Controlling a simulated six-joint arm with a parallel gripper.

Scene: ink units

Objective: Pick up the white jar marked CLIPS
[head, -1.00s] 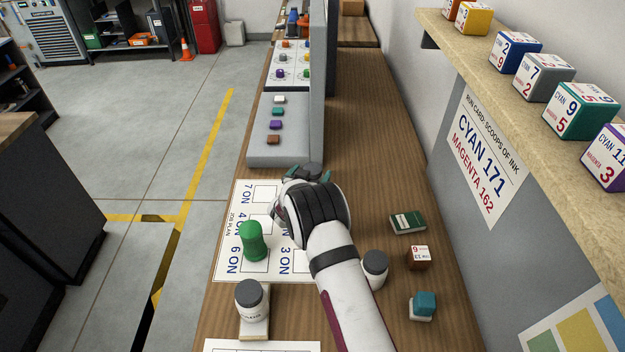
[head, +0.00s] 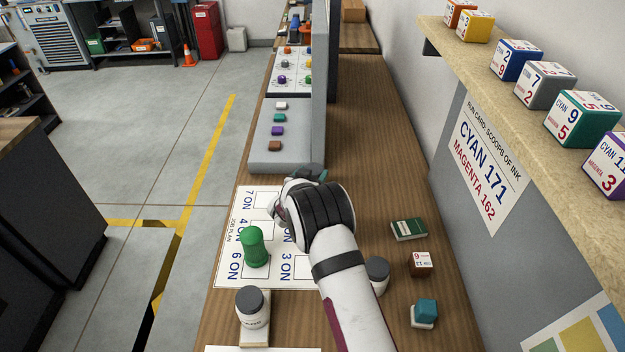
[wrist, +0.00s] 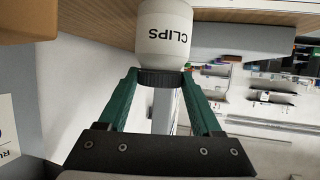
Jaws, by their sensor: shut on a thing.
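The white jar marked CLIPS (wrist: 168,32) shows at the top of the wrist view, its lettering upside down in the picture. Its dark ribbed lid (wrist: 160,78) is between the two green fingertips of my gripper (wrist: 160,76), which is shut on it. In the head view my gripper (head: 308,178) is over the bench just past the job plan sheet, and my wrist hides the jar. I cannot tell whether the jar touches the bench.
A green peg-like piece (head: 254,247) stands on the job plan sheet (head: 228,270). Two other white jars with grey lids stand nearer, at the front left (head: 253,309) and right of my arm (head: 377,277). A grey panel (head: 318,120) rises beyond my gripper. Small blocks (head: 421,263) lie at right.

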